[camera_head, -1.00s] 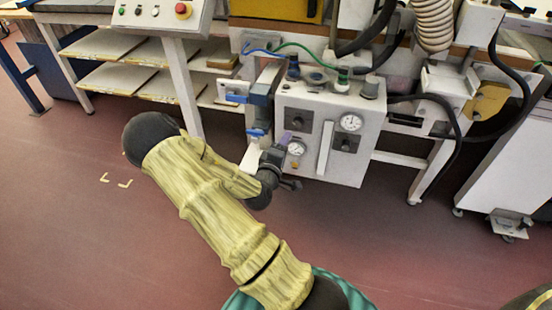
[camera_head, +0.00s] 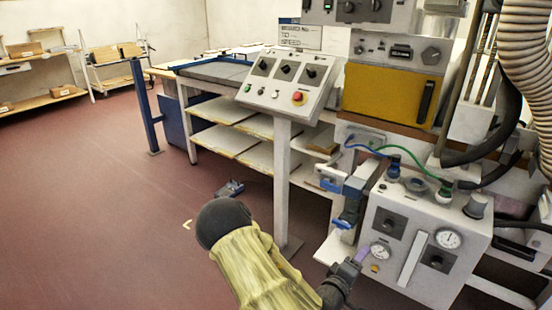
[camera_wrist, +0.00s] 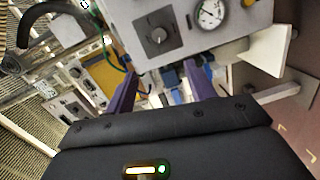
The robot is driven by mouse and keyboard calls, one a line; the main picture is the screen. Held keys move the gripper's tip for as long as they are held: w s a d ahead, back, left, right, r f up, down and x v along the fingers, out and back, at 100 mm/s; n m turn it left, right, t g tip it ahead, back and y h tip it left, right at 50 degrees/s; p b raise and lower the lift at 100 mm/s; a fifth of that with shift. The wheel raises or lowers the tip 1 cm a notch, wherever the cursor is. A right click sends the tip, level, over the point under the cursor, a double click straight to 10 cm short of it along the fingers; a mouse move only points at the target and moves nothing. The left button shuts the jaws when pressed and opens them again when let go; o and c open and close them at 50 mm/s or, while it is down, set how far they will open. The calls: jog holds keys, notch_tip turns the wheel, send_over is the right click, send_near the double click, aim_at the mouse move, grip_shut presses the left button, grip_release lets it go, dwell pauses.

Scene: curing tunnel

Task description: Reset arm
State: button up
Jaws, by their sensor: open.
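My gripper (camera_head: 359,259) is beside the lower left side of a grey gauge box (camera_head: 408,268) in the head view. In the wrist view its two purple fingers (camera_wrist: 160,80) are spread apart, with nothing held between them. Beyond the fingers are blue fittings and the gauge box (camera_wrist: 180,33) with its knob and dial. My arm is bent, with its elbow low at the bottom of the head view. The head view cannot show whether the fingers touch the box.
A sloped control panel (camera_head: 290,85) with a red button stands on a post (camera_head: 281,190). Shelves (camera_head: 225,138) are behind it. Black and ribbed hoses (camera_head: 525,50) hang at the right. Open red floor (camera_head: 90,200) lies to the left.

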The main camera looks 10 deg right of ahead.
jog(key=a+f+m+g+y, duration=0.4)
jog(key=a+f+m+y, duration=0.1)
jog(key=a+y, duration=0.3)
jog(key=s+a+r+m+g+y, duration=0.1)
jog(key=s+a+r+y, duration=0.2)
jog(key=a+r, duration=0.15)
jog(key=s+a+r+g+y, duration=0.1)
jog(key=s+a+r+y, duration=0.15)
jog(key=a, duration=0.25)
jog(key=s+a+r+g+p, duration=0.1)
jog(key=s+a+r+g, duration=0.1)
jog(key=s+r, duration=0.35)
notch_tip(320, 180, up, 26)
jog(key=w+p, duration=0.1)
jog(key=p, duration=2.4)
jog(key=shift+d+f+p, duration=0.15)
jog(key=shift+d+p, duration=0.1)
jog(key=shift+p, duration=0.1)
jog(key=shift+y, duration=0.25)
